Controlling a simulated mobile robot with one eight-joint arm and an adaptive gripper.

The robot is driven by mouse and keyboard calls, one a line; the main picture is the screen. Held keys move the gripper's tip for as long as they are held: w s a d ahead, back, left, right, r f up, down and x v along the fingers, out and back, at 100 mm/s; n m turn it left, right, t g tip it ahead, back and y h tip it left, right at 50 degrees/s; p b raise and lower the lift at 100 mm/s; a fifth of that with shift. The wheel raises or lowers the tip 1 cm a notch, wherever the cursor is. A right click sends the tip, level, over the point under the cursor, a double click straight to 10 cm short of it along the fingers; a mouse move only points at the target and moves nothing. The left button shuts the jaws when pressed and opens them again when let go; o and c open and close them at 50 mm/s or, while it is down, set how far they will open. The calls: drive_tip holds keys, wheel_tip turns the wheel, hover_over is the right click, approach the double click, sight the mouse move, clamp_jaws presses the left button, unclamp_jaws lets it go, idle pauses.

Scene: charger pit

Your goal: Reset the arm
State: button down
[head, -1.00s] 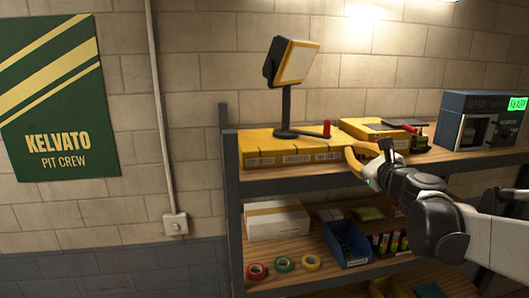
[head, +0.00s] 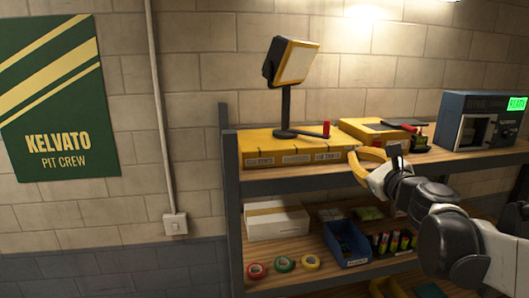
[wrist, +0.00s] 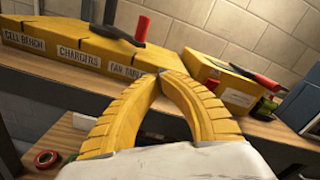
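My gripper (head: 358,166) has yellow ribbed fingers and hangs just in front of the upper shelf's edge, right of the labelled yellow boxes. In the wrist view its fingertips (wrist: 163,78) meet at the top with nothing visible between them. The yellow boxes (head: 290,158) stand in a row on the upper shelf, beyond the gripper, and also show in the wrist view (wrist: 85,52). My arm reaches in from the lower right.
The upper shelf (head: 300,180) also holds a work lamp (head: 295,62), another yellow box (head: 365,130) with a red-handled tool, and a blue-grey machine (head: 470,105). Below are a white box (head: 277,224), tape rolls (head: 284,263) and a blue bin (head: 346,256).

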drive_tip(key=shift+s+d, duration=0.15)
drive_tip(key=shift+s, duration=0.8)
drive_tip(key=shift+f, duration=0.1)
drive_tip(key=s+a+f+n+g+y+b, duration=0.1)
drive_tip(key=s+a+f+n+g+b, duration=0.25)
drive_tip(key=f+b, duration=0.5)
drive_tip(key=s+a+f+n+b, duration=0.3)
drive_tip(key=s+f+n+b, duration=0.3)
drive_tip(key=f, duration=0.5)
drive_tip(key=s+a+f+n+g+y+b, duration=0.15)
drive_tip(key=s+a+f+n+b, duration=0.3)
drive_tip(key=f, duration=0.55)
drive_tip(key=s+d+f+n+g+h+b, duration=0.2)
drive_tip(key=s+f+n+b, duration=0.2)
drive_tip(key=f, duration=0.6)
drive_tip(key=s+d+f+n+g+h+b, duration=0.1)
drive_tip(key=s+d+f+n+h+b, duration=0.1)
drive_tip(key=s+f+n+b, duration=0.3)
drive_tip(key=s+d+f+n+g+h+b, duration=0.1)
drive_tip(key=s+f+n+b, duration=0.3)
drive_tip(key=f+b, duration=0.6)
wheel_tip(320, 180, down, 6)
drive_tip(key=shift+s+d+r+n+g+h, duration=0.15)
drive_tip(key=shift+s+d+n+g+h, duration=0.4)
drive_tip(key=shift+g, duration=0.25)
drive_tip(key=shift+a, duration=0.15)
